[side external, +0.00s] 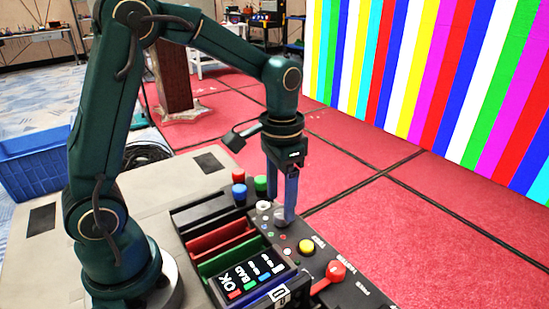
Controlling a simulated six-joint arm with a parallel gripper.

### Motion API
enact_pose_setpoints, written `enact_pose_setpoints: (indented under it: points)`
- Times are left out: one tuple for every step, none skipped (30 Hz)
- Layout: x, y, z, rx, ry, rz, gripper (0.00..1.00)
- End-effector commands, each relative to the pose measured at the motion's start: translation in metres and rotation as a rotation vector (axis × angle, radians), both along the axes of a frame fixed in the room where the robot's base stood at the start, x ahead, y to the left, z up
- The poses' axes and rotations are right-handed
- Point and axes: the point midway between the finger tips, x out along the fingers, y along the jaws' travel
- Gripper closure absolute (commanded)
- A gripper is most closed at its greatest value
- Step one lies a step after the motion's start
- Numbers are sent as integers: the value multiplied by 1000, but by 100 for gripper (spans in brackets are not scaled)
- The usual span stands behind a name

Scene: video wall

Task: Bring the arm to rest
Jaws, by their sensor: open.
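My gripper (284,214) points straight down over the dark control console (368,291). Its blue fingers are open and their tips are low, right by a pale, clear-looking knob (281,217) on the console. The view does not settle whether the fingers touch the knob or stand around it. My arm is bent, with its forearm reaching right from a raised elbow.
Coloured trays (218,238) and a display (250,277) lie left. A striped video wall (430,75) rises behind.

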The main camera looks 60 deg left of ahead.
Motion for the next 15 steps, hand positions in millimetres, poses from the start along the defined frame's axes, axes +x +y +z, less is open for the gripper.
enact_pose_setpoints:
  points:
    - [1, 0, 7, 0, -4, 0, 31]
    - [1, 0, 10, 0, -4, 0, 31]
    - [1, 0, 13, 1, -3, 0, 31]
    - [0, 0, 15, 1, -3, 0, 31]
    - [0, 0, 17, 0, -2, 0, 31]
    - [0, 0, 18, 0, -1, 0, 31]
    - [0, 0, 18, 0, -1, 0, 31]
    - [0, 0, 19, 0, -1, 0, 31]
    - [0, 0, 19, 0, 0, 0, 31]
    - [0, 0, 19, 0, 0, 0, 31]
    - [0, 0, 19, 0, 0, 0, 31]
    - [0, 0, 19, 0, 0, 0, 31]
    - [0, 0, 18, 0, 0, 0, 31]
    - [0, 0, 18, 0, 0, 0, 31]
    - [0, 0, 19, 1, -3, -1, 31]
